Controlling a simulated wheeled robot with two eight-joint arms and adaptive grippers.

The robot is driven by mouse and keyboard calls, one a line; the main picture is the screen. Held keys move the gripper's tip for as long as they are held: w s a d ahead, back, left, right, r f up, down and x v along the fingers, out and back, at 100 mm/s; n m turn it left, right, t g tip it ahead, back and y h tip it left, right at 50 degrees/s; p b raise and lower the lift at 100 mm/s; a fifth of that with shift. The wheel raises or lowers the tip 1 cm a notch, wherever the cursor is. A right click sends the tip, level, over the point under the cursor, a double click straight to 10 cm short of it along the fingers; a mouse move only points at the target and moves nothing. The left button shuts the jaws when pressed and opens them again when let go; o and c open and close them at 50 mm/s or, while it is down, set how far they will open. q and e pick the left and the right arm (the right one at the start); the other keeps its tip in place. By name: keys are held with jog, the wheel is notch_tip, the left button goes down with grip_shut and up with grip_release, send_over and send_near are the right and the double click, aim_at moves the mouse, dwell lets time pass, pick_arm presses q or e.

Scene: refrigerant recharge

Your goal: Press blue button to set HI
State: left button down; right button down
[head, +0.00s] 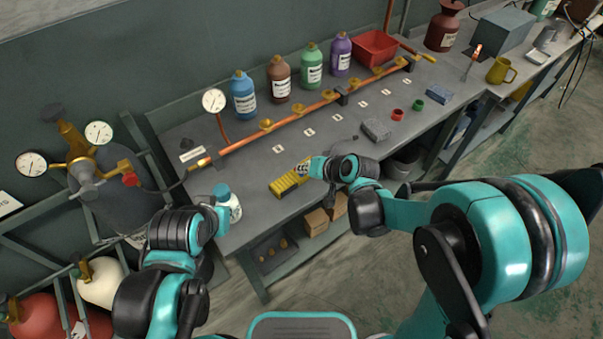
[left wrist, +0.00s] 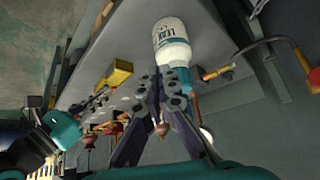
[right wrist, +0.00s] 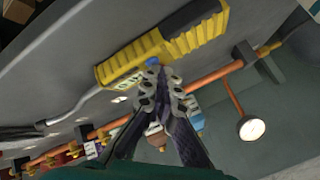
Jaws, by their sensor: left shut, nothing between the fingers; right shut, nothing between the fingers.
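A yellow handheld device (head: 288,182) lies on the grey workbench, and it shows large in the right wrist view (right wrist: 190,38). A small blue button (right wrist: 152,61) is on its near side in that view. My right gripper (right wrist: 157,76) is shut and empty, its fingertips right at the blue button; I cannot tell whether they touch it. In the head view my right gripper (head: 308,168) is at the device's right end. My left gripper (left wrist: 173,75) is shut and empty, close to the teal cap of a white bottle (left wrist: 172,42).
The white bottle (head: 233,208) stands near the bench's left front edge. A copper pipe (head: 300,108) with valves and a gauge (head: 213,100) runs behind. Coloured bottles and a red bin (head: 375,46) stand along the wall. A grey block (head: 376,129) lies to the right.

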aim_at(304, 177)
dwell(0.4)
jog(key=shift+r+p, duration=0.6)
jog(key=shift+r, duration=0.15)
notch_tip(304, 177, up, 5)
jog(key=p, duration=0.4)
dwell(0.7)
jog(key=s+d+r+h+b, duration=0.1)
jog(key=s+d+r+h, duration=0.1)
jog(key=s+d, duration=0.6)
jog(key=s+d+r+h, duration=0.3)
jog(key=s+d+h, duration=0.1)
jog(key=s+d, duration=0.5)
jog(key=shift+s+d+r+n+b, duration=0.15)
jog(key=shift+s+n+b, duration=0.2)
jog(key=shift+s, duration=0.4)
